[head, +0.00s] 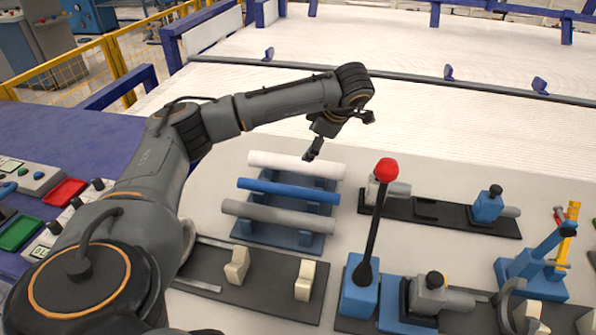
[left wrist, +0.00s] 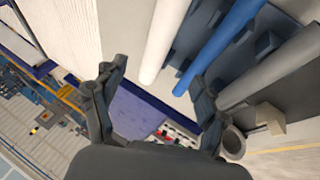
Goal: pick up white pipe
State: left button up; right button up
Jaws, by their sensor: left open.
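The white pipe (head: 275,161) lies at the back of a blue rack (head: 298,238) in the head view, behind a blue pipe (head: 290,191) and a grey pipe (head: 270,216). My left gripper (head: 312,152) is above the right part of the white pipe, its jaws apart. In the left wrist view the open fingers (left wrist: 160,88) show with nothing between them. The white pipe (left wrist: 163,40) runs down to just above the gap between them. The blue pipe (left wrist: 218,45) and grey pipe (left wrist: 275,70) lie to its right. My right gripper is not in view.
A black lever with a red knob (head: 387,169) stands right of the rack. Blue clamps on dark plates (head: 440,213) fill the right side. A dark plate with cream blocks (head: 237,265) lies in front. A white slatted surface (head: 440,110) spreads behind.

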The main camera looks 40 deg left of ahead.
aim_at(299, 162)
pick_arm(q)
jog(key=p+x, duration=0.1)
jog(key=x, duration=0.6)
jog(key=shift+s+f, duration=0.1)
jog(key=shift+f, duration=0.1)
jog(key=shift+a+f, duration=0.2)
jog(key=shift+f, duration=0.1)
jog(key=shift+a+f, duration=0.2)
jog(key=shift+f, duration=0.25)
jog(key=x, duration=0.2)
jog(key=p+x, duration=0.1)
jog(key=shift+w+a+f, duration=0.15)
jog(key=shift+w+f, duration=0.15)
jog(key=shift+w, duration=0.1)
jog(key=shift+a+f, duration=0.2)
jog(key=shift+f, duration=0.2)
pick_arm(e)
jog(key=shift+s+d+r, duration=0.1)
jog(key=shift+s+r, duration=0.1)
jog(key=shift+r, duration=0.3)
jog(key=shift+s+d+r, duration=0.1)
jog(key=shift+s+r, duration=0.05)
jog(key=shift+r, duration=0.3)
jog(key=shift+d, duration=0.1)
